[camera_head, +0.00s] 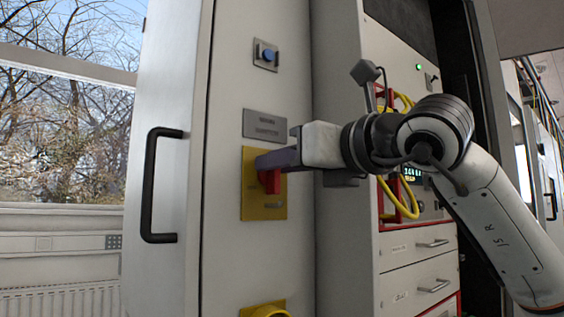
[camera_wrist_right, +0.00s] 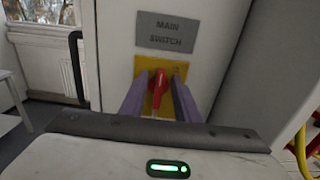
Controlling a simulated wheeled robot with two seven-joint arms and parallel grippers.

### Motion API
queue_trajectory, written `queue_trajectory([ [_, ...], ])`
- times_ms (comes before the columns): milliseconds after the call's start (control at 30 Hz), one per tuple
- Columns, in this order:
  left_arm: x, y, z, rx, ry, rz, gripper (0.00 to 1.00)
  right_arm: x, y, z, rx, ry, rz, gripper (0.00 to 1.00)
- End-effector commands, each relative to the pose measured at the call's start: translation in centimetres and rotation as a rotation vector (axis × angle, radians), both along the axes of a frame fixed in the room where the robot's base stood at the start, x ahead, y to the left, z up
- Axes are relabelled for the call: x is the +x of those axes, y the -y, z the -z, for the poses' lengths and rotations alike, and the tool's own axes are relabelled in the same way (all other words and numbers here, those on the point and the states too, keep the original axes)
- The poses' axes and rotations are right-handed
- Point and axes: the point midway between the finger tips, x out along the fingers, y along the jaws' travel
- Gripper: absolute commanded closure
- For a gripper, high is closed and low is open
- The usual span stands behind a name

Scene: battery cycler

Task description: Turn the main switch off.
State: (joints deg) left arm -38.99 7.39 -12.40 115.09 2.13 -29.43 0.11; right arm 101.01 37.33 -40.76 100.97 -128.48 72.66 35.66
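The main switch is a red handle (camera_head: 269,181) on a yellow plate (camera_head: 265,213), mounted on the cabinet front below a grey label. In the right wrist view the label (camera_wrist_right: 166,32) reads "MAIN SWITCH" and the red handle (camera_wrist_right: 157,88) points roughly up and down. My right gripper (camera_head: 262,165) reaches the handle from the right. In the wrist view its two purple-grey fingers (camera_wrist_right: 157,92) stand apart, one on each side of the handle, with gaps visible. Whether the fingertips touch the plate is hard to tell. My left gripper is not in view.
A blue button (camera_head: 268,55) sits above the label. A black door handle (camera_head: 152,186) juts out at the left. A yellow round fitting (camera_head: 266,311) is below the switch. Yellow cables (camera_head: 401,205) and a red-framed rack with drawers (camera_head: 418,283) are at the right, near my right arm.

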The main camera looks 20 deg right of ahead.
Motion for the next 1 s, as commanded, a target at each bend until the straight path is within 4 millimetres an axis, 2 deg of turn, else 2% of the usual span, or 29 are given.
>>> queue_trajectory([
  [33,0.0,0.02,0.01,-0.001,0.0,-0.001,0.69,-0.01,-0.01,0.0,0.0,0.0,0.0,0.78],
  [167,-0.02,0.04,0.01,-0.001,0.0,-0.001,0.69,-0.03,0.0,0.0,0.0,0.0,0.0,1.0],
  [567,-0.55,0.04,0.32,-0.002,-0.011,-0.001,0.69,-0.08,-0.05,-0.02,-0.04,0.016,0.0,1.0],
  [767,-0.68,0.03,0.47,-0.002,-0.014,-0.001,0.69,-0.15,-0.22,-0.03,-0.144,0.054,0.0,1.0],
  [1000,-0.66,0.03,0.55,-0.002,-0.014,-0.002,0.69,-0.28,-0.54,0.03,-0.344,0.127,0.001,1.0],
])
